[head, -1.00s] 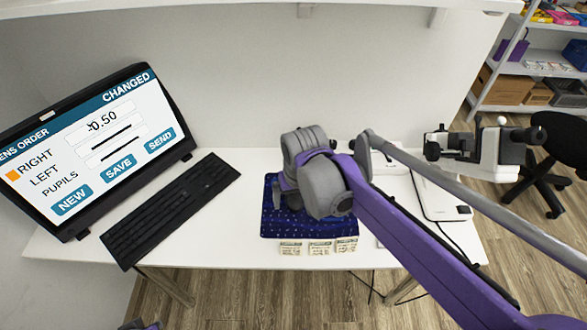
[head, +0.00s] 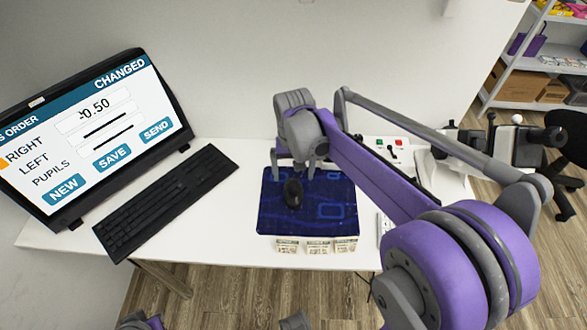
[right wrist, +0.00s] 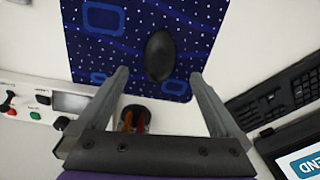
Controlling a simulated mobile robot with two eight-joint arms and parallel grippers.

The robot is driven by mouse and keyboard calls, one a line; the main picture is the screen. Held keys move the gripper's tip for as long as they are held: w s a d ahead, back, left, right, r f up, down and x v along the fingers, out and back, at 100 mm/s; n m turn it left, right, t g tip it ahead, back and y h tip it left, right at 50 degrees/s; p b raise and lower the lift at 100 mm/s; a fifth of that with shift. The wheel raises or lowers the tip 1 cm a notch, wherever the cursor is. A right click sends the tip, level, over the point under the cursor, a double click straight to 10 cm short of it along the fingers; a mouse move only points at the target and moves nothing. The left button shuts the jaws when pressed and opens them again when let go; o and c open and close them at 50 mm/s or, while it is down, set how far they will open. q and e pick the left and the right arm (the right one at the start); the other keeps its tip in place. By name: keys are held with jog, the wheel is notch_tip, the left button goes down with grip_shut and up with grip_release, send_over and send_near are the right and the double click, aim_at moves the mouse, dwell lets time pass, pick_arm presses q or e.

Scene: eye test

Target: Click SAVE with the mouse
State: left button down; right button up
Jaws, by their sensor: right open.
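The black mouse (head: 293,192) lies on the blue patterned pad (head: 335,222). My right gripper (head: 293,170) is open at the pad's far edge, just behind the mouse, pointing down. In the right wrist view the mouse (right wrist: 159,55) appears between the lines of the two spread fingers (right wrist: 160,76), mostly beyond their tips, with clear gaps on both sides. The monitor (head: 150,62) at left shows an order form with a teal SAVE button (head: 112,157) between NEW and SEND. A small pointer seems to be near the -0.50 field. My left gripper is not visible.
A black keyboard (head: 165,200) lies between monitor and pad. Several small cards (head: 318,246) line the pad's front edge. A white device with red and green buttons (head: 390,143) stands right of the pad. A dark round holder (right wrist: 135,117) shows near the right fingers.

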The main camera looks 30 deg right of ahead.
aim_at(294, 192)
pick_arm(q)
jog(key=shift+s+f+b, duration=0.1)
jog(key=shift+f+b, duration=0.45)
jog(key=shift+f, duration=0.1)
pick_arm(e)
notch_tip(294, 192, down, 10)
jog(key=shift+r, duration=0.2)
jog(key=shift+c, duration=0.3)
